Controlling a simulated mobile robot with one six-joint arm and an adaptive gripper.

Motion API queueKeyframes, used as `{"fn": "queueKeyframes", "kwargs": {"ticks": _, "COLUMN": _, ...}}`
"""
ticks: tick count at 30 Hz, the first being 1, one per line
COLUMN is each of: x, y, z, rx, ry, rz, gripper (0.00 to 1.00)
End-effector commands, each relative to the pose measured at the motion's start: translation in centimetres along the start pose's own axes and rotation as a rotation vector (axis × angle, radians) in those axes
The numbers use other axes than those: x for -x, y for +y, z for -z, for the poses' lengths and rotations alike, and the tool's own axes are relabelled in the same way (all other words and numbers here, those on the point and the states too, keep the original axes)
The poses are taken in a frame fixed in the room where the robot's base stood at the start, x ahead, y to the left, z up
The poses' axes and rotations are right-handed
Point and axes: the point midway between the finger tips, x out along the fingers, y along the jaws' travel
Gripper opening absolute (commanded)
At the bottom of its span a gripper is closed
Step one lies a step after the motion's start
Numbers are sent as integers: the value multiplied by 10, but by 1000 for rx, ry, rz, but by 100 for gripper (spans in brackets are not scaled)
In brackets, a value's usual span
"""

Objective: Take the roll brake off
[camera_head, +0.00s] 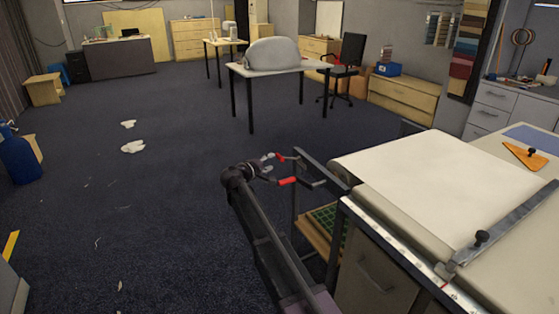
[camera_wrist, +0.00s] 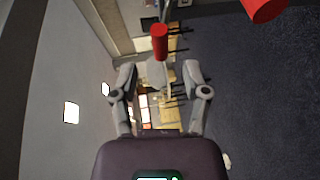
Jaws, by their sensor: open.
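Two red grips show at the near-left end of the cloth table, beside a dark metal frame: an upper red grip (camera_head: 281,156) and a lower red grip (camera_head: 288,181) on a dark bar. I cannot tell which one belongs to the roll brake. My gripper (camera_head: 268,163) is open and empty, just left of them. In the wrist view my gripper (camera_wrist: 160,78) has its fingers spread wide. One red grip (camera_wrist: 160,42) appears beyond and between the fingertips, apart from them. The other red grip (camera_wrist: 262,10) is cut off at the top right.
The cloth table (camera_head: 400,163) carries pale cloth and a metal rail (camera_head: 510,220) with a black knob. An orange triangular tool (camera_head: 530,157) lies at the right. Below the frame is a wooden shelf with a green grid (camera_head: 325,220). The carpet (camera_head: 150,220) to the left is mostly clear.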

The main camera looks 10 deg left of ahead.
Motion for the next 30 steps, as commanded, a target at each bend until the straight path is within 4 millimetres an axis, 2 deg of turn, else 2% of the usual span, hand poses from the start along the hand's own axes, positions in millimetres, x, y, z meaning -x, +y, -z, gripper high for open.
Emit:
{"fn": "queueKeyframes", "kwargs": {"ticks": 6, "x": -34, "y": -1, "z": 1, "rx": -1, "ry": -1, "rz": 0, "gripper": 60}}
{"fn": "queueKeyframes", "kwargs": {"ticks": 12, "x": -53, "y": -1, "z": 1, "rx": -1, "ry": 1, "rz": 0, "gripper": 60}}
{"fn": "queueKeyframes", "kwargs": {"ticks": 26, "x": -60, "y": 0, "z": 0, "rx": 0, "ry": 1, "rz": 0, "gripper": 60}}
{"fn": "queueKeyframes", "kwargs": {"ticks": 27, "x": -60, "y": 0, "z": 0, "rx": 0, "ry": 1, "rz": 0, "gripper": 54}}
{"fn": "queueKeyframes", "kwargs": {"ticks": 30, "x": -60, "y": 0, "z": 0, "rx": 0, "ry": 1, "rz": 0, "gripper": 24}}
